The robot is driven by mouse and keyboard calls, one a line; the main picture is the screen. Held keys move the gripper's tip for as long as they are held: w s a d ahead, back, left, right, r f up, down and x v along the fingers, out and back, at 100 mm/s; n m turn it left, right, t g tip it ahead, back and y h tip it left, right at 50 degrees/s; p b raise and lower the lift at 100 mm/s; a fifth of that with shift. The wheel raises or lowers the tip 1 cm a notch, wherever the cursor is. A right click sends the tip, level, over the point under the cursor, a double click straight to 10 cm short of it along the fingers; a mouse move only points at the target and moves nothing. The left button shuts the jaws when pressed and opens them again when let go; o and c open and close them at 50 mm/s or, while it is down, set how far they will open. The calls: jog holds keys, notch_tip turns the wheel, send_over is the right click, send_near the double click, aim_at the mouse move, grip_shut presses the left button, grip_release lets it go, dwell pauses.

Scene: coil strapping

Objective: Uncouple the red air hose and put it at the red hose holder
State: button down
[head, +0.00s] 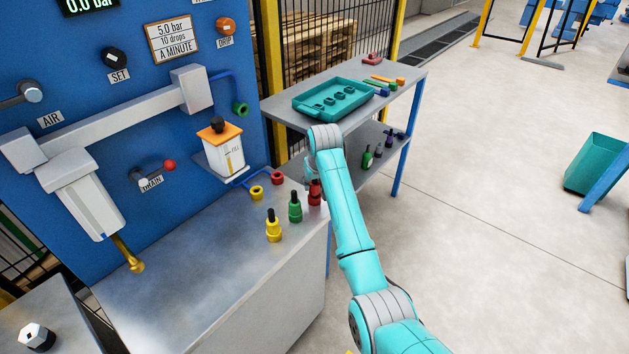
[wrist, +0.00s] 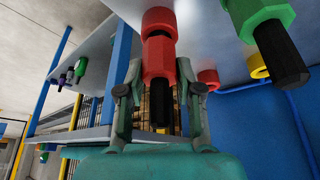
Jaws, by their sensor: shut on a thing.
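In the wrist view, the red air hose end, a red hex body (wrist: 158,60) with a black stem, is between the fingers of my gripper (wrist: 160,90), which is shut on it. A red ring-shaped piece (wrist: 158,19) lies in line with it at the grey bench top. Whether the two are joined or slightly apart I cannot tell. In the head view, the red hose end (head: 315,187) is at the bench's right corner, partly hidden by my arm. Another red ring (head: 277,178) lies at the panel's foot. I cannot tell which red piece is the holder.
A green fitting (head: 295,208) and a yellow fitting (head: 273,228) with black stems stand close beside the red one. A yellow ring (head: 256,192) is near the panel. A shelf table (head: 285,109) with a teal tray (head: 312,108) stands behind. The bench's front left is clear.

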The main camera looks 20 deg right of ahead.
jog(key=shift+f, duration=0.45)
jog(key=c, duration=0.7)
grip_release()
